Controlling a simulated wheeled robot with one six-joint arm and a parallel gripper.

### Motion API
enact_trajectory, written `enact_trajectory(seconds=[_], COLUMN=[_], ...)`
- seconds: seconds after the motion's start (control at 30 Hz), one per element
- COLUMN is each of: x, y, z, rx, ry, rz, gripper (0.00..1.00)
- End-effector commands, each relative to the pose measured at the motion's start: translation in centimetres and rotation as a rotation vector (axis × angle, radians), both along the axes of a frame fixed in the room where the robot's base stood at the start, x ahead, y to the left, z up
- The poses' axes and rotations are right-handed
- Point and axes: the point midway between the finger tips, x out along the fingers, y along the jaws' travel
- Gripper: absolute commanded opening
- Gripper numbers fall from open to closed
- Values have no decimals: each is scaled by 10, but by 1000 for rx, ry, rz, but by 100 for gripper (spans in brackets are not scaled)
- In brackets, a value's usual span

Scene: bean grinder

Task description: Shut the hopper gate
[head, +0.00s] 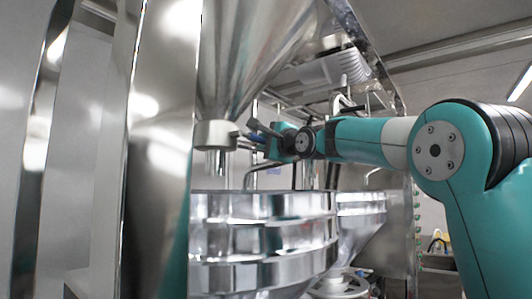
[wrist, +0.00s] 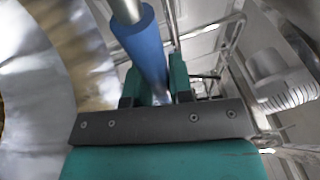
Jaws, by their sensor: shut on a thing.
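The steel hopper (head: 240,55) is a large cone at the top middle of the head view. Its gate collar (head: 216,135) sits at the narrow lower end, above a short spout. The gate handle is a metal rod with a blue grip (wrist: 144,45), clear in the wrist view. My gripper (head: 268,138) is just right of the collar in the head view. In the wrist view my gripper (wrist: 155,85) has its two green fingers shut on either side of the blue grip. The inside of the gate is hidden, so its position cannot be told.
A wide, ribbed steel vessel (head: 262,235) stands under the spout, with another metal funnel (head: 362,222) to its right. Tall shiny steel panels (head: 160,160) stand close on the left. Thin frame bars (wrist: 228,45) run beside and behind my gripper.

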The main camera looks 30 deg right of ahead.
Motion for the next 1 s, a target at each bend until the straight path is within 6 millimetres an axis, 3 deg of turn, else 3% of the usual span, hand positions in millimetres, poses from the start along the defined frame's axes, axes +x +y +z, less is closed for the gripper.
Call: enact_trajectory(seconds=[0.7, 0.73, 0.8, 1.0], x=[0, 0, 0, 0], y=[0, 0, 0, 0], z=[8, 8, 8, 8], rx=[-82, -82, -81, -80], ry=[-33, -33, -33, -31], rz=[0, 0, 0, 0], gripper=[0, 28, 44, 46])
